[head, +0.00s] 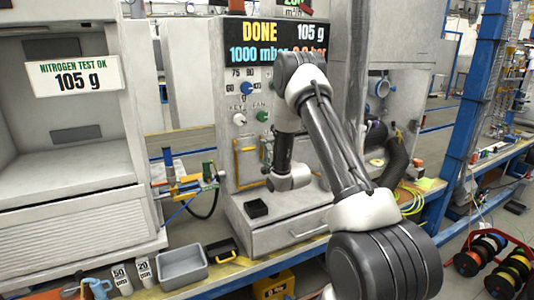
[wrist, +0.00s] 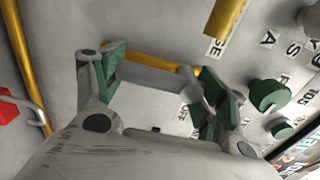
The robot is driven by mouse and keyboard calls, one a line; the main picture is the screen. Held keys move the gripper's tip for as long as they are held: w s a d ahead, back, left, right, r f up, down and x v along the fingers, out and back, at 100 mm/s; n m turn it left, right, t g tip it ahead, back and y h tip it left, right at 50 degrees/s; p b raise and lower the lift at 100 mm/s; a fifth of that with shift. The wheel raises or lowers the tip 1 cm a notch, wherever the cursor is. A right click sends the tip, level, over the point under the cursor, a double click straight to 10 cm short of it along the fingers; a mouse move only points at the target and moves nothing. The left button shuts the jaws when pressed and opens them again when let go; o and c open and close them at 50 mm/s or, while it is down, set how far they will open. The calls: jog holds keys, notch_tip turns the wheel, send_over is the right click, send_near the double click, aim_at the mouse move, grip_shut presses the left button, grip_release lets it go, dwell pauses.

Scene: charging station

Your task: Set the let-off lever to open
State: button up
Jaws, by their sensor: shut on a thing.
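My gripper (head: 268,168) is at the front panel of the grey machine, low and right of the yellow frame on it. In the wrist view my gripper (wrist: 160,85) has its green-padded fingers on either side of a pale grey bar with a rounded end, which I take to be the let-off lever (wrist: 190,82). The gripper is shut on it. A yellow strip shows just behind the bar. In the head view my gripper and arm hide the lever, so its exact setting cannot be told.
Green knobs (wrist: 268,95) and printed labels sit right of my gripper in the wrist view. A red part (wrist: 6,110) is at the left edge. In the head view a display (head: 275,42) reads DONE.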

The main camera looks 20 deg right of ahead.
jog(key=o, duration=1.4)
jog(key=shift+o, duration=0.2)
jog(key=s, duration=1.2)
jog(key=shift+d, duration=0.25)
